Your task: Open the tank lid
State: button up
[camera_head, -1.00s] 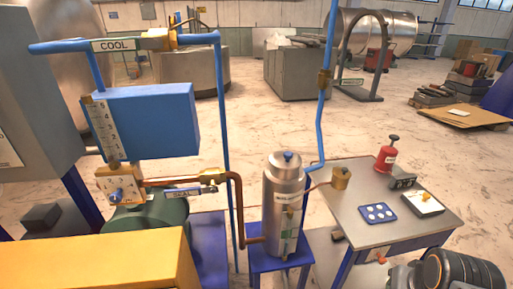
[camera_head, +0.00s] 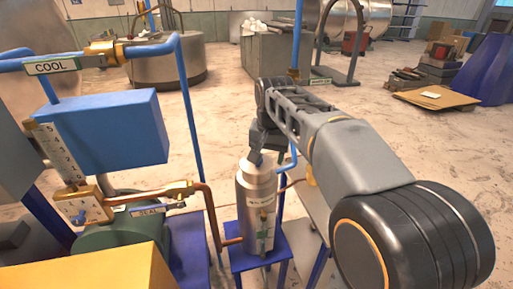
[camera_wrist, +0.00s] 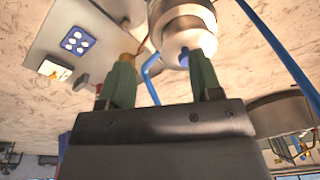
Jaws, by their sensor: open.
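The tank is a silver upright cylinder (camera_head: 256,205) on a blue stand, seen in the head view. A blue knob (camera_wrist: 208,44) on the lid shows close to the right finger. My gripper (camera_wrist: 161,65) is open, with two green fingers apart and nothing held between them. The lid appears seated on the tank.
A blue pipe (camera_head: 190,110) stands left of the tank, and a copper pipe (camera_head: 208,205) runs beside it. A table with a blue dotted pad (camera_wrist: 75,41) is near the tank. A yellow box (camera_head: 90,270) is at the front left.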

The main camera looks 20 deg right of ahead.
jog(key=w+r+m+g+p, duration=0.2)
jog(key=w+r+m+p, duration=0.15)
jog(key=w+r, duration=0.4)
jog(key=f, duration=0.5)
jog(key=w+f, duration=0.1)
jog(key=f, duration=0.9)
jog(key=shift+w+a+b, duration=0.1)
jog(key=shift+w+b, duration=0.15)
jog(key=shift+b, duration=0.05)
grip_shut()
